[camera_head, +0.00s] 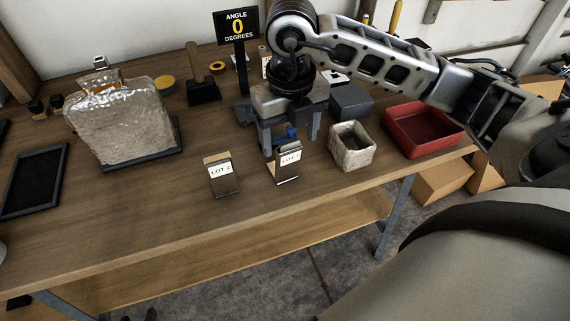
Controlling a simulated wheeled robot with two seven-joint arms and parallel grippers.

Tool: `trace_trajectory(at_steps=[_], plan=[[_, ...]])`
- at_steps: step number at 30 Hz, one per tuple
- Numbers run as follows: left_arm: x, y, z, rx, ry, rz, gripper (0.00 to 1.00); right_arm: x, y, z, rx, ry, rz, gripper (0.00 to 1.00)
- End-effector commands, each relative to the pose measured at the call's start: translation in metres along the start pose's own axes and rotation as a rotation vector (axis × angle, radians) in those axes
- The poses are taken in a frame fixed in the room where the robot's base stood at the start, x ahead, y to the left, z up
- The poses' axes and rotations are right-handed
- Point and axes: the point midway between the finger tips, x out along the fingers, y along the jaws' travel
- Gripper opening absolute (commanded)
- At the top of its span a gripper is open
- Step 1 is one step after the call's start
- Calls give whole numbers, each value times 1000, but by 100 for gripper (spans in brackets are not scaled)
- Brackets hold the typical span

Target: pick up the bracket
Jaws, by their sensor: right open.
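A small blue piece, which looks like the bracket (287,133), is on the wooden table behind the LOT 1 card. It is partly hidden by my gripper and the card, so its full shape does not show. My right gripper (290,146) points down over it, open, with one finger on each side of the blue piece. I cannot tell if the fingers touch it. My left gripper is not in view.
LOT 1 (288,164) and LOT 2 (221,175) card holders stand in front. A pale rough-sided bin (351,155) and a red tray (392,138) are to the right. A wrapped block (118,120) and a dark tray (33,182) are left. The front table strip is clear.

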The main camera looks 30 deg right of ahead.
Motion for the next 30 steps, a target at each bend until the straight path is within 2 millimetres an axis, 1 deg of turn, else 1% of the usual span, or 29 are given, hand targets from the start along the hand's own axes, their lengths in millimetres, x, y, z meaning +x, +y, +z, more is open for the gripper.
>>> trace_trajectory(at_steps=[4,9,12,15,20,23,24,26,27,30], plan=[[-2,0,-1,2,-4,-1,36,14,2,-2,-1,6,-1,69],[-2,0,-2,6,-7,-4,36,41,4,-2,1,6,-1,69],[-1,0,-3,5,-6,-5,36,50,4,-2,0,3,0,69],[0,0,-4,4,-4,-5,36,53,4,-1,-1,1,1,69],[0,0,-3,2,-4,-6,36,53,4,-1,-1,1,1,69],[0,0,-3,2,-4,-6,36,52,4,-1,-1,1,1,44],[0,0,-3,2,-4,-6,36,52,4,-1,-1,1,1,33],[0,0,-3,2,-4,-6,36,52,4,-1,-1,1,1,16],[0,0,-3,2,-4,-6,36,52,4,-1,-1,1,1,11],[0,0,-3,2,-4,-6,36,52,4,-1,-1,-1,2,11]])
